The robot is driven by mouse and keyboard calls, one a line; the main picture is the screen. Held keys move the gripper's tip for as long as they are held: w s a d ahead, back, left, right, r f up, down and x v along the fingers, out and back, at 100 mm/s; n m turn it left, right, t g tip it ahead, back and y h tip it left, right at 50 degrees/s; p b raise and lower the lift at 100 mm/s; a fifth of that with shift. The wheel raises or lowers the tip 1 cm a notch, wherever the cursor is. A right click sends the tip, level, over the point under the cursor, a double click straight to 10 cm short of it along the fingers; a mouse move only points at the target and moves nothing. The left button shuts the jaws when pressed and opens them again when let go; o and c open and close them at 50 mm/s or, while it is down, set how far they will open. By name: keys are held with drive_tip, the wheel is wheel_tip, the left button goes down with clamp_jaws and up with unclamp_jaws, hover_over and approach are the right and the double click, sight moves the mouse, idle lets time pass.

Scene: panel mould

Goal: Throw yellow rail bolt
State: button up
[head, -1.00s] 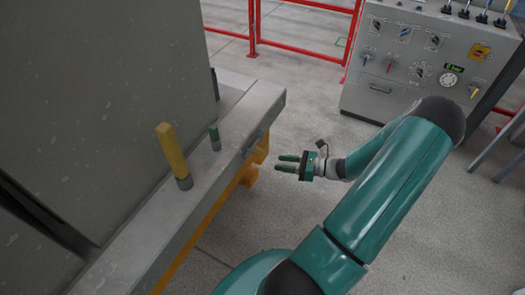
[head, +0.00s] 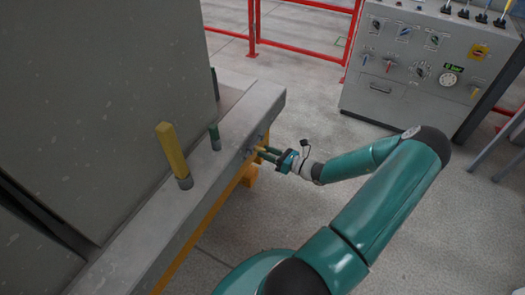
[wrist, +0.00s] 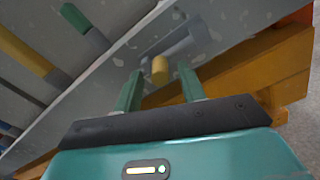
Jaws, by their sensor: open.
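The yellow rail bolt shows in the wrist view as a short yellow knob (wrist: 160,71) with a grey bar and fittings on the grey rail's side face. My gripper (head: 261,155) is at the rail's side in the head view, its two green fingers pointing at the bolt. In the wrist view my gripper (wrist: 161,76) is open, with one finger on each side of the knob. The knob appears between the fingertips, and I cannot tell whether either finger touches it. The bolt is small and partly hidden by my fingers in the head view.
A yellow upright handle (head: 172,152) and a shorter green one (head: 214,137) stand on top of the grey rail (head: 262,104). Orange beams (wrist: 240,75) run below the rail. A control cabinet (head: 425,65) and red railings (head: 300,47) stand behind.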

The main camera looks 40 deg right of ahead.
drive_tip(key=shift+x, duration=1.15)
drive_tip(key=shift+c, duration=0.2)
clamp_jaws()
drive_tip(key=shift+w+d, duration=0.3)
drive_tip(key=shift+d, duration=0.6)
drive_tip(key=shift+w+d, duration=0.3)
drive_tip(key=shift+d, duration=0.55)
drive_tip(key=shift+w+d, duration=0.3)
drive_tip(key=shift+d, duration=0.6)
drive_tip(key=shift+o, duration=0.2)
unclamp_jaws()
drive_tip(key=shift+d, duration=0.1)
